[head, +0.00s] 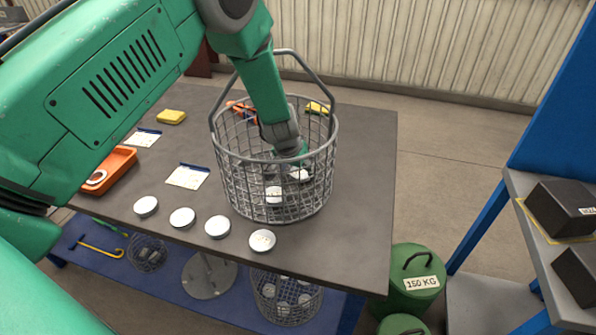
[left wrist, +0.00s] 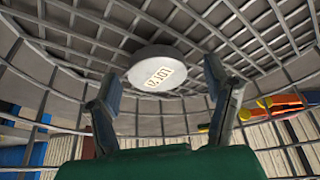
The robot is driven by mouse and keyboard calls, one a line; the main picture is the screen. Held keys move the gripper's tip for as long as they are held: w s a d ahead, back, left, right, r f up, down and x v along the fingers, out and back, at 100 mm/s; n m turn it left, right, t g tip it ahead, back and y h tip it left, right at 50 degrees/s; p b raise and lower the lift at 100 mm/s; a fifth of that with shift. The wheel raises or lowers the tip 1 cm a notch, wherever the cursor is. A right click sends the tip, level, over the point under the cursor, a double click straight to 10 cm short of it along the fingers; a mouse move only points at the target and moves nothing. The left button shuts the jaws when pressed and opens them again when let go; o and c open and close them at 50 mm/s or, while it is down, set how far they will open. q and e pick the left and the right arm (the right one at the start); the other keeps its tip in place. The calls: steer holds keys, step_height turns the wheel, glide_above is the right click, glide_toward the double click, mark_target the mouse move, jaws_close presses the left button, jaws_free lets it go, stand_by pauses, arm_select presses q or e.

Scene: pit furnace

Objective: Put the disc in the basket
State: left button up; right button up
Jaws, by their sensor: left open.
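The wire basket (head: 328,160) stands on the dark table with its handle up. My left gripper (head: 290,160) reaches down inside it, partly hidden by the mesh. In the left wrist view the open fingers (left wrist: 162,76) stand on either side of a white disc (left wrist: 158,66) with a lot label, with a gap to each finger. The disc is against the basket mesh. In the head view, two pale discs show low in the basket, one (head: 274,195) near the front and one (head: 299,175) near the gripper. Several discs (head: 217,227) lie in a row on the table outside. My right gripper is not in view.
An orange tray (head: 122,163), paper tags (head: 187,176) and a yellow block (head: 171,117) lie left of the basket. An orange tool (head: 240,110) lies behind it. The table is clear right of the basket.

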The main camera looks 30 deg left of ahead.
arm_select(q)
steer(key=v, duration=1.1)
steer(key=shift+r, duration=0.25)
steer(key=shift+s, duration=0.1)
